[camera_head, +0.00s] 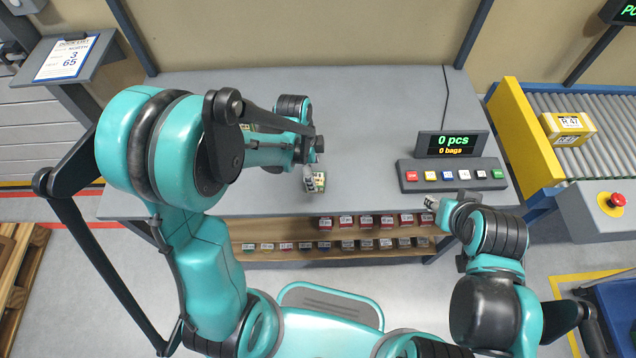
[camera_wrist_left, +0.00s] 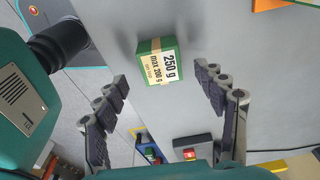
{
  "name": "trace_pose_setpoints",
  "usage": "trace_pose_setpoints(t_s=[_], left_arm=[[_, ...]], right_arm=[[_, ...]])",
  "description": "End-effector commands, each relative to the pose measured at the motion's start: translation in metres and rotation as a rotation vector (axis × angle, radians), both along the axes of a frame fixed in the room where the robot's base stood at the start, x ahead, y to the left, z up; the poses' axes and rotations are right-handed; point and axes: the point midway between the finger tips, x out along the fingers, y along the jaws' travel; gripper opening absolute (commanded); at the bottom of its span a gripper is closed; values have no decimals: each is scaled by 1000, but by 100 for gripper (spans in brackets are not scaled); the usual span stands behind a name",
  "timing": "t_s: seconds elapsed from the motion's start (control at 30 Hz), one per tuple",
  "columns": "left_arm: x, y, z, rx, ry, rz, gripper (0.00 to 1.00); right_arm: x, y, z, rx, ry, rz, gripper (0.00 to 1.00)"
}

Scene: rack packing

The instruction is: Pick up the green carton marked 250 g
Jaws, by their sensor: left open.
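The green carton marked 250 g (camera_wrist_left: 157,62) stands on the grey table, with a pale label on its top and side, in the left wrist view. In the head view a small part of the carton (camera_head: 320,182) shows beside my left gripper (camera_head: 313,180). My left gripper is open; in the left wrist view its fingers (camera_wrist_left: 160,80) spread to either side of the carton, with clear gaps. I cannot tell how far the fingertips are above the table. My right gripper (camera_head: 430,203) is at the front right of the table, small in view; its opening is unclear.
A button console (camera_head: 452,174) with a display reading 0 pcs, 0 bags stands at the table's right. A shelf (camera_head: 290,231) below the front edge holds several small labelled packs. A roller conveyor (camera_head: 600,165) carries a yellow box (camera_head: 567,128). The table's back (camera_head: 380,100) is clear.

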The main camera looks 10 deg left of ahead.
Motion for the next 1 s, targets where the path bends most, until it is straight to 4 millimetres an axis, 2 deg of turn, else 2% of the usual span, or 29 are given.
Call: trace_pose_setpoints(t_s=[0.3, 0.57, 0.8, 1.0], left_arm=[[3, -5, -46, 0, -1, 0, 71], [3, -6, -47, 0, -1, 1, 71], [3, -5, -47, 0, -1, 1, 8], [3, -6, -47, 0, -1, 1, 8]], right_arm=[[0, 0, -24, 0, 0, 0, 40], [0, 0, -23, 0, 0, 0, 40], [0, 0, -23, 0, 0, 0, 40], [0, 0, -23, 0, 0, 0, 40]])
